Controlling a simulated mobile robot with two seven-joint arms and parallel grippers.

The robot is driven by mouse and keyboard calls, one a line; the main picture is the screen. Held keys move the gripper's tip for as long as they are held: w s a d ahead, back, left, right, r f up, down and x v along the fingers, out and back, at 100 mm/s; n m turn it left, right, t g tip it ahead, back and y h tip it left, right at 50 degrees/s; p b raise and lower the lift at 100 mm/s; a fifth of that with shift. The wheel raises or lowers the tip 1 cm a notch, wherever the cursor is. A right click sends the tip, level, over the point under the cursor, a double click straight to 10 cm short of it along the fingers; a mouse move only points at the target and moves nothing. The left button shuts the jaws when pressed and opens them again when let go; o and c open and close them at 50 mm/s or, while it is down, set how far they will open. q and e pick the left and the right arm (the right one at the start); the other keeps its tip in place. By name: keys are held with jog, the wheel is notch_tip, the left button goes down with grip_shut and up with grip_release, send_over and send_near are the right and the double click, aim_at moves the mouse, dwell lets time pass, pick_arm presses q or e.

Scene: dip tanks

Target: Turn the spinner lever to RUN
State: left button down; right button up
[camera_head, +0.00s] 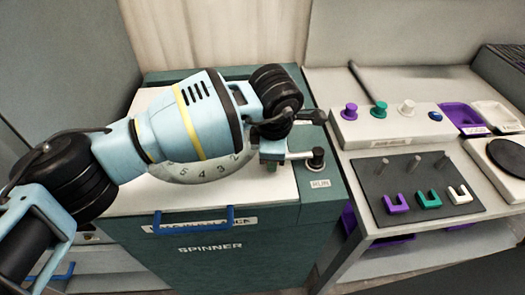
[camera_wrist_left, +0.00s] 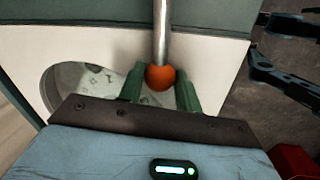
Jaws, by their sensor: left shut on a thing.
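The spinner (camera_head: 210,247) is a dark green cabinet with a white top. Its lever has a silver rod (camera_head: 298,156) that runs left from a black pivot (camera_head: 317,159), just above the RUN label (camera_head: 320,183). In the left wrist view the rod (camera_wrist_left: 162,30) ends in an orange knob (camera_wrist_left: 160,78). My left gripper (camera_wrist_left: 159,92) is shut on this knob, with a green finger on each side. In the head view my left gripper (camera_head: 271,152) is over the spinner's right part and hides the knob. My right gripper does not show clearly in either view.
A numbered dial (camera_head: 205,170) lies partly under my left arm. A blue handle (camera_head: 193,221) is on the spinner's front. On the right, a bench holds a white box (camera_head: 385,133) with coloured knobs and a grey plate (camera_head: 400,205) with pegs and U-shaped pieces.

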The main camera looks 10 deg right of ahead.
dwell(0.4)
pick_arm(q)
jog(key=c, duration=1)
grip_release()
jog(key=shift+s, duration=0.1)
notch_tip(320, 180, up, 8)
jog(key=s, duration=0.1)
jog(key=shift+s+a, duration=0.15)
jog(key=shift+s, duration=0.1)
jog(key=shift+f, duration=0.15)
